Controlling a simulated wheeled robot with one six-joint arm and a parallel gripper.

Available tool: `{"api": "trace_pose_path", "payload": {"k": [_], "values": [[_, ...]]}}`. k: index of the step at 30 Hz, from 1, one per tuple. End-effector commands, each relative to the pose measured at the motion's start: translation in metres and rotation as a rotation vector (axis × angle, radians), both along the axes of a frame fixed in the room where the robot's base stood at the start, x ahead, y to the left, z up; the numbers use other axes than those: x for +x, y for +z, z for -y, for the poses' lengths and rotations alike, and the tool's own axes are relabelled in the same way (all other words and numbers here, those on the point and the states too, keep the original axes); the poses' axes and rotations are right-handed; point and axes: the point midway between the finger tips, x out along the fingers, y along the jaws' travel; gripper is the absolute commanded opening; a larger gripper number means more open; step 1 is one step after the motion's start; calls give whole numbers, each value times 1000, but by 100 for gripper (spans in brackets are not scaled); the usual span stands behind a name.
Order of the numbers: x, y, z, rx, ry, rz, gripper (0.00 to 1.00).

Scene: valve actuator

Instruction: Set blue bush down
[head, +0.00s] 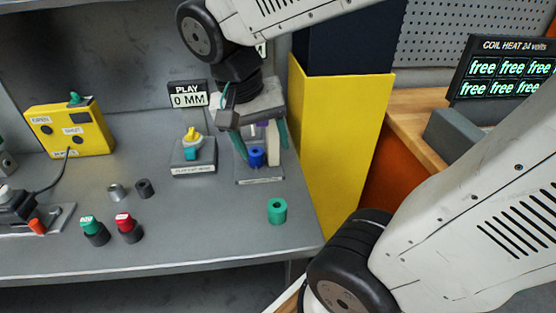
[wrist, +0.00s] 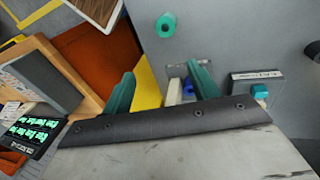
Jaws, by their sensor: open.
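The blue bush (head: 257,157) stands on a small grey plate (head: 262,180) at the right end of the bench. In the wrist view the blue bush (wrist: 188,88) shows only in part, close to the right finger. My gripper (head: 262,148) is pointed down over that plate, its teal fingers apart with the bush between them in the head view. In the wrist view my gripper (wrist: 165,72) also shows a wide gap. I cannot tell whether a finger touches the bush. A pale upright block (head: 272,145) stands just behind the bush, partly hidden by the gripper.
A green bush (head: 277,210) stands nearer the bench's front edge. A fixture with yellow and teal parts (head: 193,150) is to the left, below a "PLAY 0 MM" display (head: 187,95). A yellow panel (head: 340,150) rises close on the right. Red and green-topped pieces stand front left.

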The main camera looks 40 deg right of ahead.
Motion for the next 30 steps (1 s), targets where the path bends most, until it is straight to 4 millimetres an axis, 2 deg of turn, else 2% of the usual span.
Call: {"api": "trace_pose_path", "payload": {"k": [1, 6, 12, 18, 30], "values": [[-13, 3, -1, 43, 80, 11, 60], [-45, 3, -12, 159, 379, 48, 60], [-63, 2, -21, 212, 603, 93, 60], [-67, 1, -21, 221, 656, 104, 60], [-66, 1, -21, 220, 654, 102, 60]]}}
